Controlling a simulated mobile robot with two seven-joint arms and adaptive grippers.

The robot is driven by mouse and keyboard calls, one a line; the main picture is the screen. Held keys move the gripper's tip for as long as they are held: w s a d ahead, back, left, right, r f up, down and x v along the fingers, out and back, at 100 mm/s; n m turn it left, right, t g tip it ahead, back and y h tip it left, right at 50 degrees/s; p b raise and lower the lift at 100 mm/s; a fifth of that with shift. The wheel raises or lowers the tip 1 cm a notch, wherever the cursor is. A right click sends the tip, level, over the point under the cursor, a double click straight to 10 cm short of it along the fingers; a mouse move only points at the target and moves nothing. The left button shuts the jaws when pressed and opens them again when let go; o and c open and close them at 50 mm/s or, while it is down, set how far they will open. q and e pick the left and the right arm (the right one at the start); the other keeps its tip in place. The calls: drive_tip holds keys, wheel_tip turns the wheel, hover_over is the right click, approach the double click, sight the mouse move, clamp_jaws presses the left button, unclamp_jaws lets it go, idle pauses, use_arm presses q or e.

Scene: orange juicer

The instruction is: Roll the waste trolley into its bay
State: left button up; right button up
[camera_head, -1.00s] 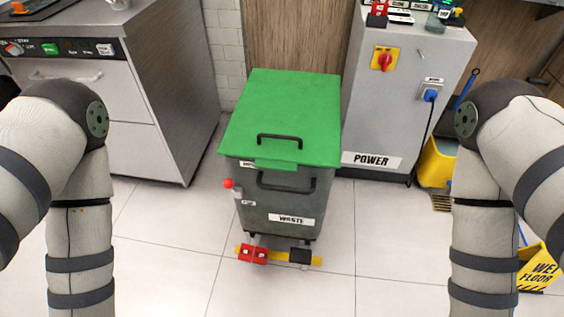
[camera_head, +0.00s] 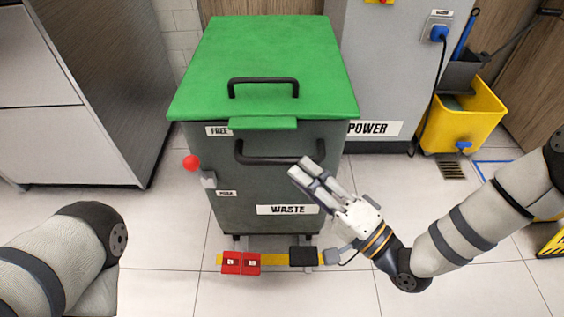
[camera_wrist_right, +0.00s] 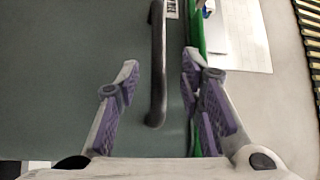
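The waste trolley (camera_head: 260,195) stands upright on the tiles, with a grey body and a shut green lid (camera_head: 260,65). A black handle bar (camera_head: 265,158) crosses its front below the lid. My right gripper (camera_head: 300,167) is at the right end of this bar. In the right wrist view the bar (camera_wrist_right: 156,60) runs between the spread fingers (camera_wrist_right: 160,66), with gaps on both sides. A red-knobbed lever (camera_head: 191,162) is on the trolley's left, near a FREE label. My left gripper is out of view.
A steel appliance (camera_head: 100,90) stands to the left and the grey POWER cabinet (camera_head: 395,80) behind right. A yellow mop bucket (camera_head: 465,120) and floor drain (camera_head: 451,166) are further right. Blue floor lines (camera_head: 487,167) show there.

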sight(281, 161)
drive_tip(key=x, duration=0.6)
drive_tip(key=shift+w+a+b, duration=0.1)
drive_tip(key=shift+b, duration=0.25)
clamp_jaws()
